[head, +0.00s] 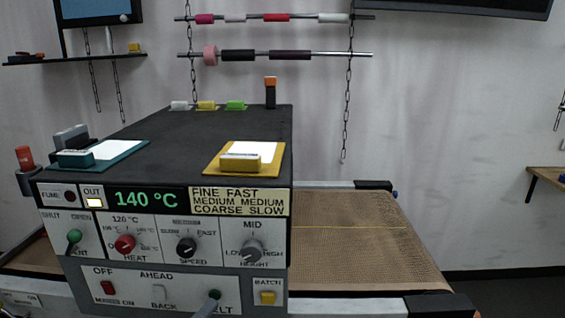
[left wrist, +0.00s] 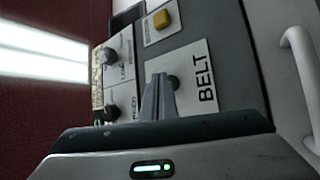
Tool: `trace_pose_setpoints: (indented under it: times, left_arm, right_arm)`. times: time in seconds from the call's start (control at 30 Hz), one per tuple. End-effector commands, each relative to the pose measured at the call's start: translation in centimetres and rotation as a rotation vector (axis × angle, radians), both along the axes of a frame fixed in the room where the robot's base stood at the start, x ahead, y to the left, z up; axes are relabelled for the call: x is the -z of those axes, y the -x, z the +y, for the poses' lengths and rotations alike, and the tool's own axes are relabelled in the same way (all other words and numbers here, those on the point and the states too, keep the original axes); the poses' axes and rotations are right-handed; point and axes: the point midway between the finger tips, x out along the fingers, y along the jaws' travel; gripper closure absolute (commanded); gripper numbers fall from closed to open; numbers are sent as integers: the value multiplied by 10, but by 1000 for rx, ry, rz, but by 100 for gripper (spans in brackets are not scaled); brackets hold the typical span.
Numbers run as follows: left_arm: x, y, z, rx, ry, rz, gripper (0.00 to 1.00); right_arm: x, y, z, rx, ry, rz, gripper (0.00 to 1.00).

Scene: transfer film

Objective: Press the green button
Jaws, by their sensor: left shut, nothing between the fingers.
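The green button (head: 214,294) is a small round dark-green knob on the lower front panel of the machine, beside the BELT label. In the left wrist view the green button (left wrist: 174,82) shows just behind my fingertips and is partly hidden by them. My left gripper (head: 207,305) comes up from the bottom edge of the head view, its tips at or very near the button. In the left wrist view the left gripper (left wrist: 158,90) is shut with nothing between its fingers. I cannot tell whether it touches the button. My right gripper is not in view.
The panel also has a red switch (head: 108,288), an AHEAD/BACK lever (head: 159,293), a yellow BATCH button (head: 267,297) and knobs above. A green-tipped vent lever (head: 74,237) is at left. A mesh conveyor (head: 345,235) extends right. A white handle (left wrist: 297,75) is beside the panel.

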Motion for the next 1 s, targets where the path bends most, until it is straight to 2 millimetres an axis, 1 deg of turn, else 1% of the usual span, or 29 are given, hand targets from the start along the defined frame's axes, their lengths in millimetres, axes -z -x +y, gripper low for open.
trace_pose_setpoints:
  times: [0.17, 0.33, 0.9, 1.0]
  left_arm:
    - [0, 0, 0, 0, 0, 0, 100]
    - [0, 6, 0, 0, 0, 2, 100]
    - [-1, 52, 2, 1, -1, 2, 100]
    - [-1, 58, 2, 0, 1, 1, 100]
  right_arm:
    - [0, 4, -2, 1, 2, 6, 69]
    - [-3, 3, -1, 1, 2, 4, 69]
    - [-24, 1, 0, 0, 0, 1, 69]
    - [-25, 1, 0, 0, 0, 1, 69]
